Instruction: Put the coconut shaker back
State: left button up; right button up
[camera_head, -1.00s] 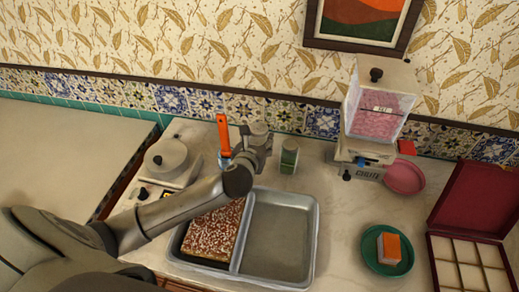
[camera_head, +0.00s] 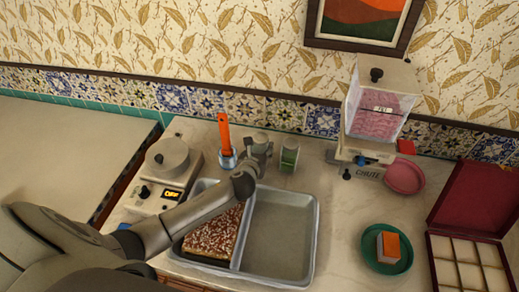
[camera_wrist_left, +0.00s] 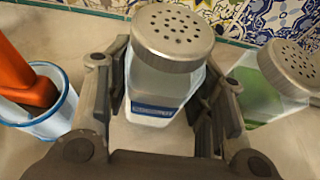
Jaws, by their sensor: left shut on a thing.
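The coconut shaker (camera_wrist_left: 165,85) has a clear body, a blue-edged label and a domed metal lid with holes. It stands between the fingers of my left gripper (camera_wrist_left: 163,100), which is shut on it. In the head view my left gripper (camera_head: 258,150) is at the back of the counter, between the blue-rimmed cup and a green shaker, and hides most of the coconut shaker. The green shaker (camera_head: 289,157) stands just to the right and also shows in the left wrist view (camera_wrist_left: 262,88). Whether the coconut shaker touches the counter is unclear. My right gripper is out of view.
A blue-rimmed cup (camera_head: 227,158) with an orange-handled tool (camera_head: 224,132) stands close on the left. A two-part metal tray (camera_head: 312,240) holds a sprinkled cake (camera_head: 214,235) in front. A machine with pink contents (camera_head: 380,112) stands to the right. The tiled wall is close behind.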

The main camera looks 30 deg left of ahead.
pick_arm(q)
jog(key=o, duration=1.2)
jog(key=shift+f, duration=0.1)
jog(key=v, duration=1.2)
jog(key=shift+d+b, duration=0.1)
jog(key=shift+b, duration=0.25)
